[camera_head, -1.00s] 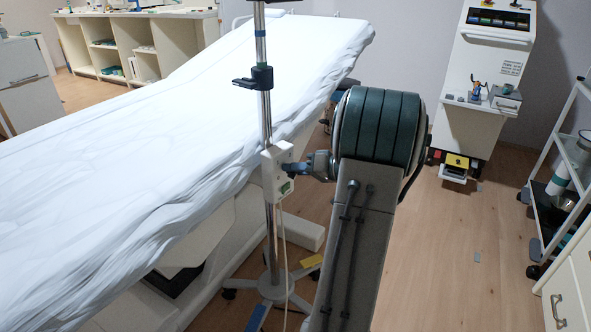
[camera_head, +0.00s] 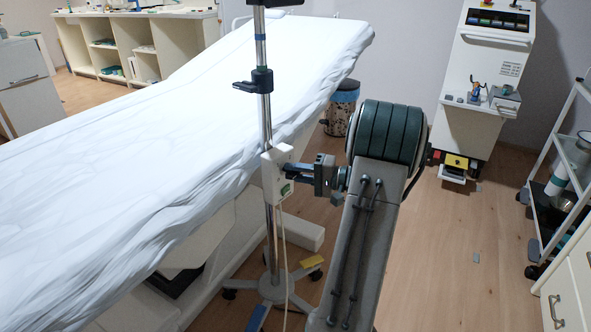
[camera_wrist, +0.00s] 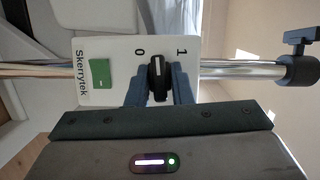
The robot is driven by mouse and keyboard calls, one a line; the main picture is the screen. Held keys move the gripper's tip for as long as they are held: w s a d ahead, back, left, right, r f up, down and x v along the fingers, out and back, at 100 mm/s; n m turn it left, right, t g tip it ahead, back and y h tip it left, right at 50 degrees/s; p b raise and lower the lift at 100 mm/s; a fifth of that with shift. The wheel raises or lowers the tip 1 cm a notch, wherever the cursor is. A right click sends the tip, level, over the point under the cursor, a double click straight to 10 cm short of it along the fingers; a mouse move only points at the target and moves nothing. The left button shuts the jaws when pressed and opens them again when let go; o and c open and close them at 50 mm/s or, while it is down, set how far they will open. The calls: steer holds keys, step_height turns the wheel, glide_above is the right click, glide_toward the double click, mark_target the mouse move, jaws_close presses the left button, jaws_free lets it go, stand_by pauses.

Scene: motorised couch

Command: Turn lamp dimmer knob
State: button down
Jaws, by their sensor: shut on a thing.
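A white control box (camera_head: 273,178) is mounted on a chrome pole (camera_head: 269,240) beside the couch. In the wrist view, the box (camera_wrist: 90,60) carries the marks 0 and 1, the word "Skerrytek" and a green patch. Its black dimmer knob (camera_wrist: 157,76) has a white line that runs about upright in the picture, between the two marks. My gripper (camera_wrist: 158,92) is shut on the knob, with one blue-grey finger on either side of it. In the head view, my gripper (camera_head: 289,171) reaches the box from the right, and the knob is hidden. The lamp's light is not in view.
The couch with its white sheet (camera_head: 180,110) fills the left side. The pole stands on a wheeled base (camera_head: 277,287) close to my arm. A cable hangs from the box. A bin (camera_head: 341,107) stands behind my arm. Open floor (camera_head: 450,260) lies to the right.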

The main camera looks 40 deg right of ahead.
steer(key=m+t+p, duration=0.1)
steer(key=m, duration=0.1)
steer(key=m+t+p, duration=0.1)
steer(key=m+p, duration=0.1)
steer(key=m, duration=0.1)
steer(key=shift+m+y, duration=0.3)
steer(key=shift+y, duration=0.1)
steer(key=shift+f+m+t+h+p, duration=0.15)
steer(key=shift+m+t+p, duration=0.35)
steer(key=shift+m+p, duration=0.55)
steer(key=shift+m+t+h+p, duration=0.15)
steer(key=shift+m+t+p, duration=0.4)
steer(key=shift+m, duration=0.8)
steer(key=c, duration=1.3)
jaws_free()
steer(key=shift+s, duration=0.1)
steer(key=p+v, duration=0.1)
steer(key=v, duration=1.2)
steer(key=shift+s+d+f, duration=0.2)
steer(key=shift+s, duration=0.1)
steer(key=shift+r, duration=0.1)
